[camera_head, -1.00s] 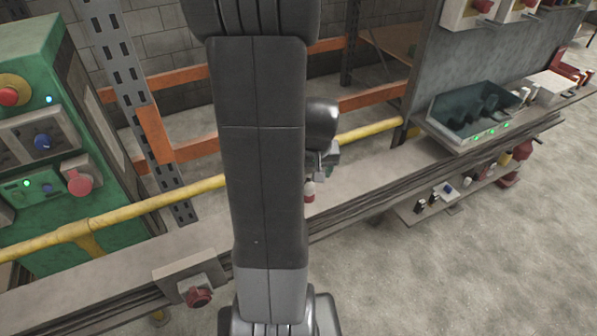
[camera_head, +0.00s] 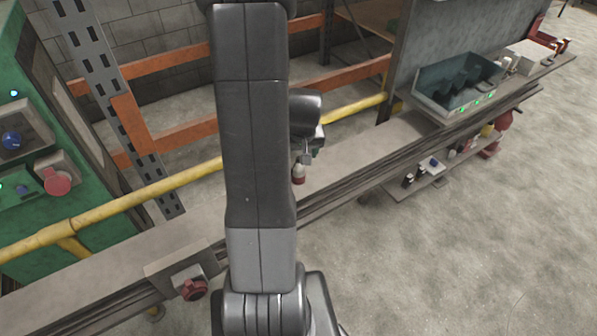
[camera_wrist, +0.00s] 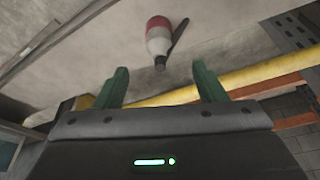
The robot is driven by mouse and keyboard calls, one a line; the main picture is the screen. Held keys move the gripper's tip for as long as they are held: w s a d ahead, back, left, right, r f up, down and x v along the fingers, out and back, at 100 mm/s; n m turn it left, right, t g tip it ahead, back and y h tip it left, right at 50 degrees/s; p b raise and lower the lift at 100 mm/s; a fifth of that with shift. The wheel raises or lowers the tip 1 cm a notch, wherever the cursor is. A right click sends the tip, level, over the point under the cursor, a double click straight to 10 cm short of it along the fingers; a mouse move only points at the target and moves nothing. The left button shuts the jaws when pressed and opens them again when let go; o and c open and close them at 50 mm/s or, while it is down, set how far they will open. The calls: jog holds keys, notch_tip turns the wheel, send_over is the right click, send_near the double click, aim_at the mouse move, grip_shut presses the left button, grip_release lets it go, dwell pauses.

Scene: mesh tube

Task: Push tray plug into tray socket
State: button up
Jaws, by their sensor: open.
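A red, white and dark plug-like object (camera_head: 299,173), perhaps the tray plug, shows at the bench beside my arm. In the wrist view, the plug-like object (camera_wrist: 158,32) lies ahead of my fingertips with its dark end toward them, a gap between. My gripper (camera_wrist: 161,84) has two green fingers spread apart with nothing between them. In the head view it is mostly hidden by my arm. A grey box with a round red fitting (camera_head: 193,289), perhaps the tray socket, sits on the bench front at lower left. I cannot tell for certain which fitting is the tray socket.
A yellow pipe (camera_head: 150,192) and orange rails (camera_head: 180,60) run behind the bench (camera_head: 345,160). A green cabinet (camera_head: 40,215) stands at left. An open bin (camera_head: 460,85) sits on the bench at right. A low shelf (camera_head: 425,172) holds small items. The floor at right is clear.

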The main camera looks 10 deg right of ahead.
aim_at(299, 167)
jog(key=shift+x, duration=2.2)
jog(key=shift+p+x, duration=0.3)
jog(key=shift+x, duration=2.3)
jog(key=c, duration=1)
jog(key=shift+r, duration=0.1)
jog(key=shift+r, duration=5)
